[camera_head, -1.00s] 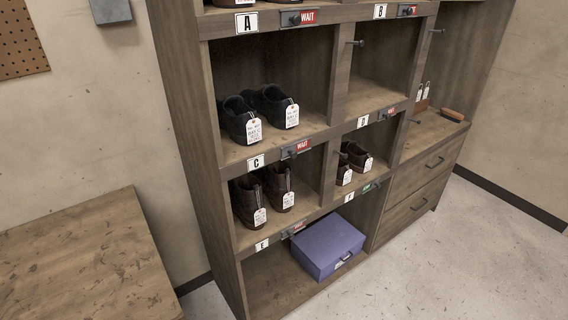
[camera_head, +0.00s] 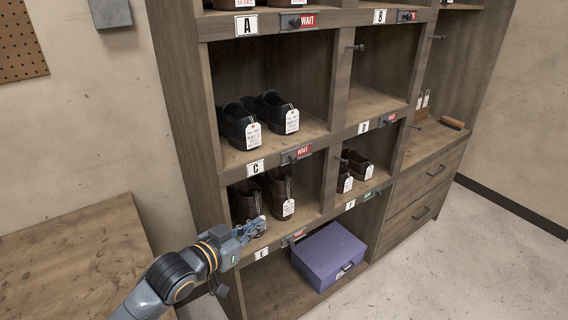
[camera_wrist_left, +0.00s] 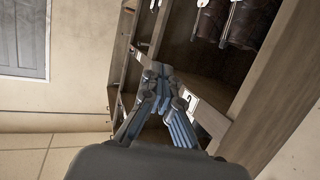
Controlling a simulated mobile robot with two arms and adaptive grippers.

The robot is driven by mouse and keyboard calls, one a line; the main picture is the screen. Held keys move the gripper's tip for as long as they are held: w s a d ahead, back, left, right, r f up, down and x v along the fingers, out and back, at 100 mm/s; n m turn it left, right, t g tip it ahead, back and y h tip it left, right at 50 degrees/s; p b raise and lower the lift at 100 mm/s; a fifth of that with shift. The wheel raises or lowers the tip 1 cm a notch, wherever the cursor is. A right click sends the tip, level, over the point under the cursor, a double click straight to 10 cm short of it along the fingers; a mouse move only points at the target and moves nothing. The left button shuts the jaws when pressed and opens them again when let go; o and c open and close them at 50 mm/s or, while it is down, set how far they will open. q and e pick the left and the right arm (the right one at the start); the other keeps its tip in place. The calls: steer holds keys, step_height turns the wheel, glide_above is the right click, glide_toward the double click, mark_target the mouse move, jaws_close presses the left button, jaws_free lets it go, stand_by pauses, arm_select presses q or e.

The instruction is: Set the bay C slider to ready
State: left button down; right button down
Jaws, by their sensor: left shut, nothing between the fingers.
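The bay C label (camera_head: 256,168) is on the shelf edge under the black shoes (camera_head: 258,115). Right of it on the same edge is the bay C slider (camera_head: 296,154), with a dark knob and a red WAIT sign showing. My left gripper (camera_head: 258,227) is below and left of that slider, in front of the bay with the brown boots. It is apart from the slider. In the left wrist view the left gripper (camera_wrist_left: 158,70) is shut and empty, its fingertips together near a shelf edge. My right gripper is not in view.
The bay D slider (camera_head: 387,120) also shows red; the slider near label F (camera_head: 371,194) shows green. Shoe tags hang by the shelf edges. A purple box (camera_head: 328,255) is in the bottom bay. A wooden table (camera_head: 75,260) stands at left. Pegs stick out at right.

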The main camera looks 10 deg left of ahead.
mark_target(284, 162)
arm_select(q)
steer(key=w+a+r+t+h, duration=0.2)
steer(key=w+r, duration=0.3)
steer(key=r, duration=0.5)
steer(key=shift+a+m+t, duration=0.15)
steer(key=shift+m+t, duration=0.15)
steer(key=shift+m, duration=0.1)
steer(key=shift+w, duration=0.1)
steer(key=p+x, duration=0.1)
steer(key=x, duration=0.3)
steer(key=f+p+x, duration=0.1)
steer(key=x, duration=0.3)
steer(key=p+x, duration=0.1)
steer(key=x, duration=0.3)
steer(key=shift+f, duration=0.4)
steer(key=shift+w+d+f, duration=0.25)
steer(key=shift+w+f, duration=0.1)
steer(key=shift+f, duration=0.2)
